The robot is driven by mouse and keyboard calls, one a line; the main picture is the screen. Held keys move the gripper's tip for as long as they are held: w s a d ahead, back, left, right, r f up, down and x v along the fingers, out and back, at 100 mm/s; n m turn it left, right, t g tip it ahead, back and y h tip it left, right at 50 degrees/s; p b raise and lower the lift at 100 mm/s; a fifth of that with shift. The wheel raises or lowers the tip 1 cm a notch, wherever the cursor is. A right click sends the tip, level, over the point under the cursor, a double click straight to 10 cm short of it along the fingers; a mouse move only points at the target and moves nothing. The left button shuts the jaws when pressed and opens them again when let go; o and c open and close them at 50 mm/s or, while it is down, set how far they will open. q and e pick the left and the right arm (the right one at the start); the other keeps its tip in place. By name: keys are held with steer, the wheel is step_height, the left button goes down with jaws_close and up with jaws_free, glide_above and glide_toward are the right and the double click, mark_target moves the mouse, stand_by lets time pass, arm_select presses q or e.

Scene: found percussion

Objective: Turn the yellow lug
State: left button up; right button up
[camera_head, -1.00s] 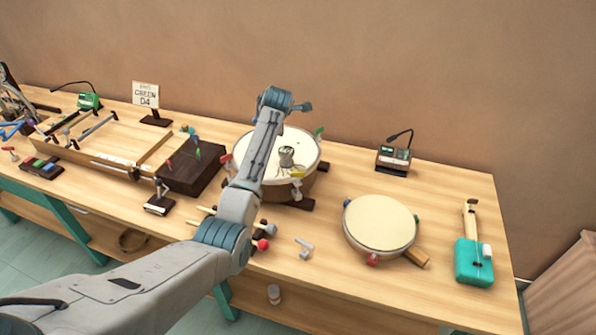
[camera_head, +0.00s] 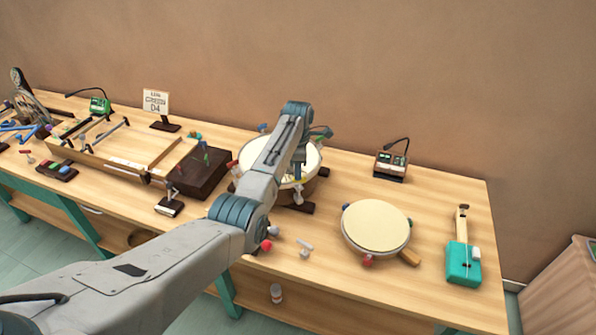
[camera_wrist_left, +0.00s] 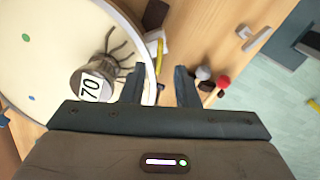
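The drum with a cream head (camera_head: 250,152) stands on a dark base at the back of the bench. In the left wrist view its head (camera_wrist_left: 45,70) fills the upper left. The yellow lug (camera_wrist_left: 160,55) is at the drum's rim there, just beyond the gap between the fingertips. In the head view I cannot make it out clearly behind my arm. My left gripper (camera_head: 299,178) points down over the drum's near right rim. In the left wrist view the left gripper (camera_wrist_left: 158,75) has its two fingers apart with nothing held between them. My right gripper is not in view.
A grey cylinder marked 70 (camera_wrist_left: 92,80) with thin legs sits on the drum head. Red-tipped (camera_wrist_left: 223,81) and grey-tipped mallets (camera_wrist_left: 203,73) lie beside the drum.

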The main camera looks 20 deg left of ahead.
arm_select(q)
steer(key=shift+f, duration=1.35)
jaws_close()
steer(key=shift+r+m+p, duration=0.1)
steer(key=shift+m+p, duration=0.2)
steer(key=shift+m, duration=0.1)
